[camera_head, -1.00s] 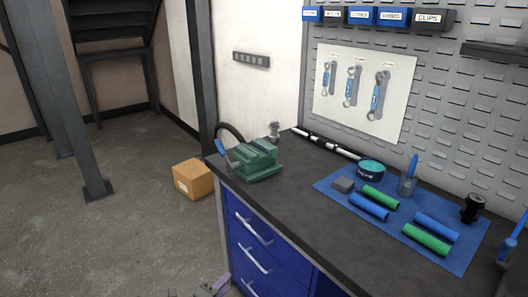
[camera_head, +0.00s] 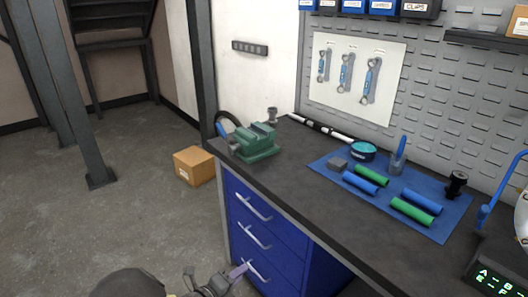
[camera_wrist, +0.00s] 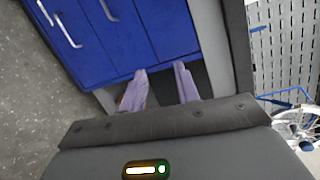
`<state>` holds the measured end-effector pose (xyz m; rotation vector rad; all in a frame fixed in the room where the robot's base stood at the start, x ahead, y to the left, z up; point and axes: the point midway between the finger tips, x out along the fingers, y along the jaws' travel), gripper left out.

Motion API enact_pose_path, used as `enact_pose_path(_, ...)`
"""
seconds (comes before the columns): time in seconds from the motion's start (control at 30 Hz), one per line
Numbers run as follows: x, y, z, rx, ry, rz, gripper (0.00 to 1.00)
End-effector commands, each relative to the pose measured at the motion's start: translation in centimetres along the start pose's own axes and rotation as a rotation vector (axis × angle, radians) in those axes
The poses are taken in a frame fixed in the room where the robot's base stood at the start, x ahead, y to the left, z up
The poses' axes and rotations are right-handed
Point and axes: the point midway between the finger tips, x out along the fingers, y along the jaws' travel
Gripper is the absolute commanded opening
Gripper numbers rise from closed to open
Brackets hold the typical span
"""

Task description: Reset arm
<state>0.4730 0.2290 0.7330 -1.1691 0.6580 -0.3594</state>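My gripper (camera_head: 238,271) is low in front of the workbench drawers in the head view, with its pale purple fingers near the lowest drawer. In the wrist view my gripper (camera_wrist: 160,80) has its two purple fingers apart with nothing between them. It is open and empty. The blue drawer cabinet (camera_wrist: 160,25) lies ahead of the fingers. Part of my arm shows at the bottom edge of the head view.
The dark workbench top (camera_head: 290,165) carries a green vise (camera_head: 256,142), a blue mat (camera_head: 440,232) with green and blue grips, and a display device (camera_head: 490,280). A cardboard box (camera_head: 194,166) sits on the floor left of the bench. Open floor (camera_head: 110,225) lies to the left.

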Motion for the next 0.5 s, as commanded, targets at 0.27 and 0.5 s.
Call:
enact_pose_path(0.27, 2.5, -2.7, -4.4, 0.322, 0.245, 0.072, 0.32)
enact_pose_path(0.5, 4.1, -6.0, -10.7, 0.849, 0.617, 0.099, 0.32)
